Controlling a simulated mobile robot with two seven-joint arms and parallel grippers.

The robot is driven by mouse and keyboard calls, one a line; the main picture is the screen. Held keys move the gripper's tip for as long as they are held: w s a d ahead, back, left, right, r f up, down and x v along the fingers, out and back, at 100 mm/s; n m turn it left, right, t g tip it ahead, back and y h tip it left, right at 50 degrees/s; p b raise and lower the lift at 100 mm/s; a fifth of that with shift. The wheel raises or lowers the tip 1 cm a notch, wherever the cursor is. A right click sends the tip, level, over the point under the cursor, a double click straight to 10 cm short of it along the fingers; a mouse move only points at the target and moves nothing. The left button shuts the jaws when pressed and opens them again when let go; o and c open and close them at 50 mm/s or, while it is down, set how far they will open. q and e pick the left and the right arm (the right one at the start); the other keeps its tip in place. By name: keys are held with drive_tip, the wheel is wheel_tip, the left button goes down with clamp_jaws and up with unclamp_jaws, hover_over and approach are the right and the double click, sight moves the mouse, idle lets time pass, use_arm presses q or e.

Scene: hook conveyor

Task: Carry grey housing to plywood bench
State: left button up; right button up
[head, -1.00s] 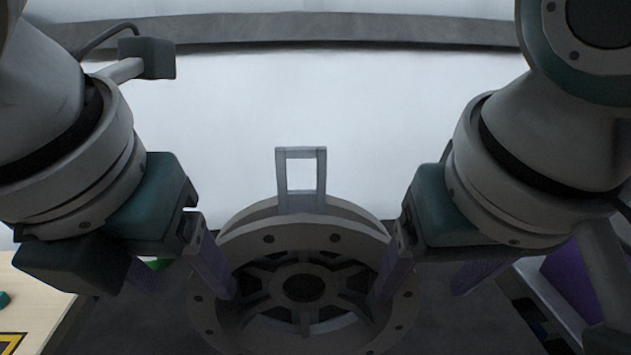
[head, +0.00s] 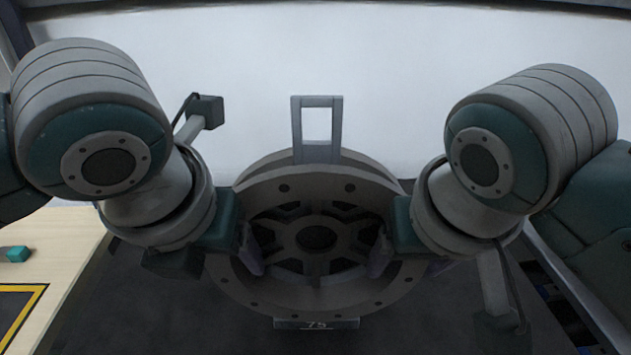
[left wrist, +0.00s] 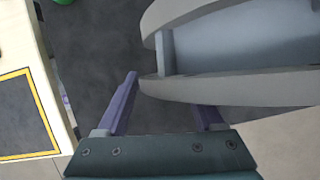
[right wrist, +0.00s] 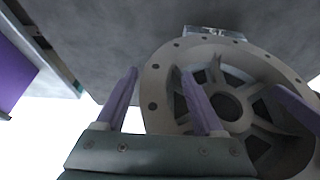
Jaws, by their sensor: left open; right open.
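The grey housing (head: 350,292) is a round flanged wheel with spokes, standing upright in the middle of the head view, with a rectangular loop on top. My left gripper (head: 252,256) is open at its left side. In the left wrist view the rim of the housing (left wrist: 240,88) reaches between the fingers. My right gripper (head: 385,256) is open at its right side. In the right wrist view the flange (right wrist: 155,90) lies between its fingers. I cannot tell whether any finger touches it. The plywood bench (head: 75,235) is at the left.
A yellow-and-black bordered dark area (head: 18,310) and a small teal block (head: 17,254) are on the bench. A plate marked 75 (head: 317,323) shows under the housing. Dark floor (head: 150,310) lies between the bench and the housing.

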use_arm(q)
drive_tip(key=shift+w+f, duration=0.1)
drive_tip(key=shift+f, duration=0.2)
use_arm(e)
drive_tip(key=shift+w+f, duration=0.1)
drive_tip(key=shift+f, duration=0.15)
use_arm(q)
drive_tip(key=shift+c, duration=0.2)
use_arm(e)
drive_tip(key=shift+c, duration=0.2)
use_arm(q)
clamp_jaws()
use_arm(e)
clamp_jaws()
use_arm(q)
drive_tip(key=shift+r, duration=0.1)
idle(0.3)
